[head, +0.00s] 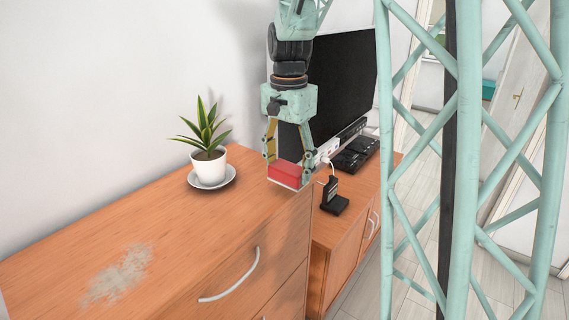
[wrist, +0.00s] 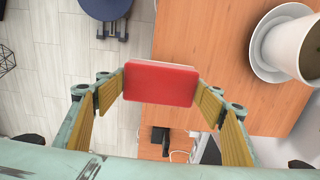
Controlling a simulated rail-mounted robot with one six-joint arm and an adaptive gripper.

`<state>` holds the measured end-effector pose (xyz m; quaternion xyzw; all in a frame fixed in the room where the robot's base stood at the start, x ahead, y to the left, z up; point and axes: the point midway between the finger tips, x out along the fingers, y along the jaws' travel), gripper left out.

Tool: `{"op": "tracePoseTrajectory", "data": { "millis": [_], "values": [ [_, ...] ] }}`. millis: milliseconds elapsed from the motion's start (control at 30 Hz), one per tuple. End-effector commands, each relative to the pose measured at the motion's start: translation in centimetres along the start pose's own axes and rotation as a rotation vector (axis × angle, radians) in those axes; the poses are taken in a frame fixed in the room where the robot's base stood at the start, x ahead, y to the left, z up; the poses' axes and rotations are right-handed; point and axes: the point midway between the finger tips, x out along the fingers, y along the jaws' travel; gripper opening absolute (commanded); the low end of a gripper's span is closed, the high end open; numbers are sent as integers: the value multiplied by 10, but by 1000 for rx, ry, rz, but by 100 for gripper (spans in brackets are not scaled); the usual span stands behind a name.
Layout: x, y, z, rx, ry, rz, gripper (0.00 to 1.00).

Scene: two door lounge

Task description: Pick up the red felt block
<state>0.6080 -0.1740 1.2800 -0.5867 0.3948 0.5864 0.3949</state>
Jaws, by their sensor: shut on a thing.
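The red felt block (head: 285,173) is a flat red block with a pale underside, seen in the head view near the far right corner of the wooden cabinet top. My gripper (head: 287,158) is shut on it, with a finger at each side. In the wrist view the red block (wrist: 160,84) sits level between the yellow-padded fingers of my gripper (wrist: 160,90). It overlaps the cabinet edge in that view. I cannot tell whether its underside touches the cabinet top or is slightly above it.
A potted plant (head: 209,165) on a white saucer (head: 229,182) stands left of my gripper. A lower cabinet to the right holds a black dock (head: 334,203), black boxes (head: 355,153) and a large dark screen (head: 343,80). The near cabinet top (head: 180,235) is mostly clear, with a pale worn patch.

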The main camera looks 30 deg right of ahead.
Motion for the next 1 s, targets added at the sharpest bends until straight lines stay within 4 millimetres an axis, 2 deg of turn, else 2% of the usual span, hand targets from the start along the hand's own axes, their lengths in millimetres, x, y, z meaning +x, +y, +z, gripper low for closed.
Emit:
{"op": "tracePoseTrajectory", "data": {
  "millis": [200, 500, 700, 1000],
  "values": [
    [-3, 26, 20, 0, 0, 0, 50],
    [-6, 50, 40, 0, 0, 0, 50],
    [-7, 59, 46, 0, -1, 1, 50],
    [-7, 61, 48, 0, 0, 0, 50]
  ]
}}
